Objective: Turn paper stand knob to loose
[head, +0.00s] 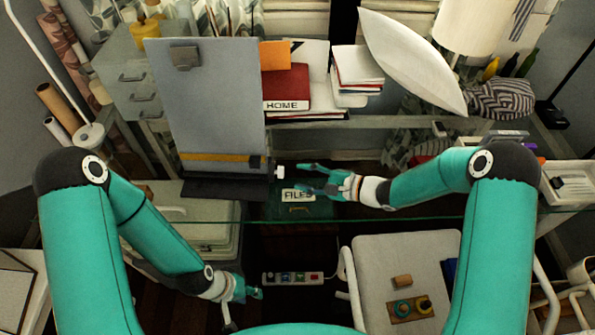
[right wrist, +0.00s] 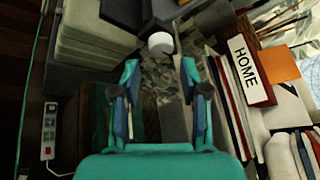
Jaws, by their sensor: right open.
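The paper stand (head: 210,115) is an upright grey board with a clip at its top and a yellow-brown band low across it, on a dark base. Its small white knob (head: 280,172) sticks out at the board's lower right edge. My right gripper (head: 307,178) is open just right of the knob, fingers pointing at it. In the right wrist view, the knob (right wrist: 161,43) lies ahead, roughly centred beyond the open fingertips (right wrist: 160,75), with a gap apparent. My left gripper (head: 254,292) hangs low at the front, away from the stand; its finger opening is unclear.
A red HOME book (head: 287,90) and other books stand right of the board. A glass edge (head: 400,218) crosses in front. A FILES label (head: 298,195) sits below the right gripper. A power strip (head: 292,278) lies lower down, beside a white surface (head: 440,245).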

